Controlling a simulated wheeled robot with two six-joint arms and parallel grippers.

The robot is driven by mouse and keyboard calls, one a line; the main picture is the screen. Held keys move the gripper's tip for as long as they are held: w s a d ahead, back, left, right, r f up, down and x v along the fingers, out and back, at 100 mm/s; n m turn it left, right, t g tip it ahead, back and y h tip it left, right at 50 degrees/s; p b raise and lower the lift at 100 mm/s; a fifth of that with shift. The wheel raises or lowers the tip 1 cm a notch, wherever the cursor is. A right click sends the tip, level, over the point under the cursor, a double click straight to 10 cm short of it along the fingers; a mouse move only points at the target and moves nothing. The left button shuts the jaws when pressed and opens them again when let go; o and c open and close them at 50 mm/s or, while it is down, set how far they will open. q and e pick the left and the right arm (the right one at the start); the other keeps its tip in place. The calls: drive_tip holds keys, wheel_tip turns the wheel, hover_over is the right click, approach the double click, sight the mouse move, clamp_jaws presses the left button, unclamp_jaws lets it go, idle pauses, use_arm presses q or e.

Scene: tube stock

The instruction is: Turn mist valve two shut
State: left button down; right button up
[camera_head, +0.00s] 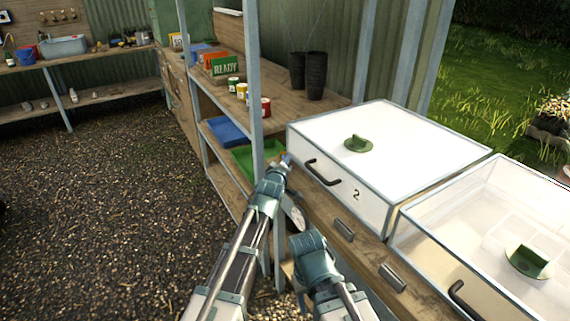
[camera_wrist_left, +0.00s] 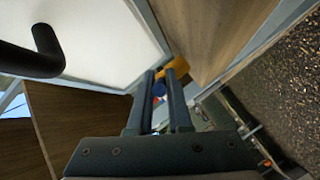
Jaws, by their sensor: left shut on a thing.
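The closed white-topped case marked 2 (camera_head: 425,140) stands on the bench, with a black handle (camera_head: 322,173) on its front. My left gripper (camera_head: 287,160) is at the case's left front corner, beside the grey post. My right gripper's fingers do not show.
A clear-lidded case (camera_head: 455,235) stands to the right of case 2. A shelf post (camera_head: 255,90) rises close to my left gripper. A green tray (camera_head: 250,160) and a blue tray (camera_head: 226,131) lie on the lower shelf. The gravel floor (camera_head: 110,200) at left is clear.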

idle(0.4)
use_arm(q)
drive_tip(key=c, duration=0.8)
unclamp_jaws()
drive_tip(key=shift+c, duration=0.2)
drive_tip(key=p+v, duration=0.3)
drive_tip(key=v, duration=1)
drive_tip(key=shift+s, duration=0.4)
drive_tip(key=shift+r, duration=0.15)
